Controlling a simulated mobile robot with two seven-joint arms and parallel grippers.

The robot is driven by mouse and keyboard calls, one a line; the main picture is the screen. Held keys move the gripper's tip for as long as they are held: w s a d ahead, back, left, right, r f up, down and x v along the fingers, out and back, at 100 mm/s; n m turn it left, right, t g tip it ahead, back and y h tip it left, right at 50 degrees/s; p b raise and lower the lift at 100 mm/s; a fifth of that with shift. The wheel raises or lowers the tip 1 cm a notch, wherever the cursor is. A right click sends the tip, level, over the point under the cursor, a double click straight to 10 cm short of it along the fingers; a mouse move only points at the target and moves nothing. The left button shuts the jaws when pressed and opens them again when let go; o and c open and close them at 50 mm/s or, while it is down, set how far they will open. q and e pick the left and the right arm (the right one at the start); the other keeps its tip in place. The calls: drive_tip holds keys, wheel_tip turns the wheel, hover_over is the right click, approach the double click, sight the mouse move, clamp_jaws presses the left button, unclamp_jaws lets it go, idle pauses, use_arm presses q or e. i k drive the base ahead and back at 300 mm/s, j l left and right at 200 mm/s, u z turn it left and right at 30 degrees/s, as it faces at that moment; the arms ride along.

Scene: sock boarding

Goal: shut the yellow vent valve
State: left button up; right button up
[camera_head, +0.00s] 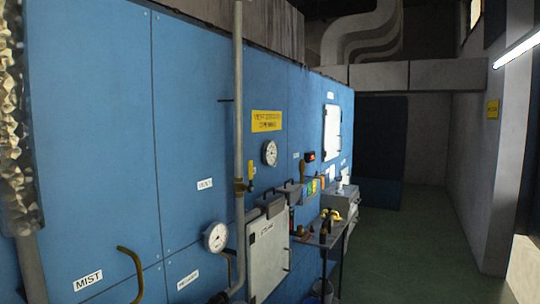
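A small yellow lever (251,176) stands upright beside a brass-coloured fitting (239,186) on a tall grey vertical pipe (238,90). It looks like the vent valve's handle; its exact setting is too small to tell. A white label that seems to read VENT (205,184) is on the blue panel left of the pipe. A yellow sign (266,121) with small lettering, seemingly about a vent, hangs above and right of the lever. Neither of my grippers is in view.
A blue panelled wall (100,130) carries gauges (216,237) (270,153), a grey hatch (268,258) and a MIST label (88,280) beside a bent yellowish pipe (133,268). The green floor (420,250) at right is clear.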

sight(251, 188)
drive_tip(key=i+l, duration=0.2)
drive_tip(key=i+l+u, duration=0.1)
drive_tip(key=l, duration=0.3)
drive_tip(key=i+l, duration=0.25)
drive_tip(key=i+l+u, duration=0.1)
drive_tip(key=l, duration=0.3)
drive_tip(key=i+l, duration=0.25)
drive_tip(key=i+l+u, duration=0.1)
drive_tip(key=l, duration=0.35)
drive_tip(key=i+l+u, duration=0.1)
drive_tip(key=i+l, duration=0.15)
drive_tip(key=l, duration=0.1)
